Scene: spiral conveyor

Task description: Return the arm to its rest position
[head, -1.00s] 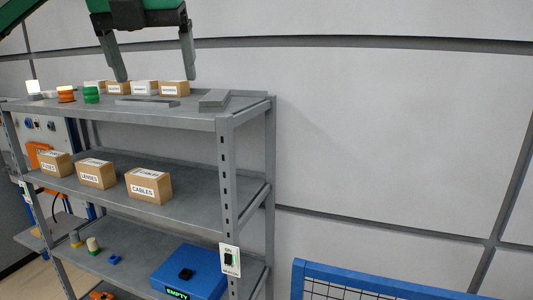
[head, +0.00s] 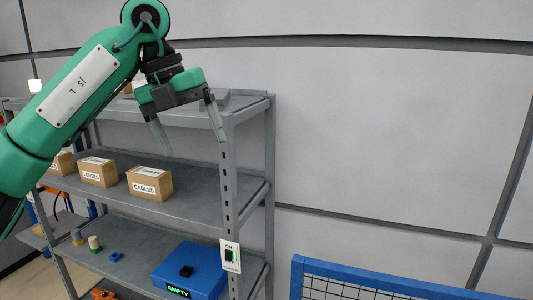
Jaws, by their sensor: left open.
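My left arm comes in from the left, green with dark joints. Its left gripper (head: 190,136) is open and empty, fingers pointing down, in front of the shelf's top board near the right front post. Nothing is between the fingers. The arm hides most of the top board and what stands at its left. My right gripper is not in view.
A grey metal shelf (head: 229,180) stands at left. Its middle board holds cardboard boxes, among them LENSES (head: 98,172) and CABLES (head: 149,184). A blue box (head: 187,268) marked EMPTY sits lower. A blue-framed mesh (head: 390,285) is at lower right.

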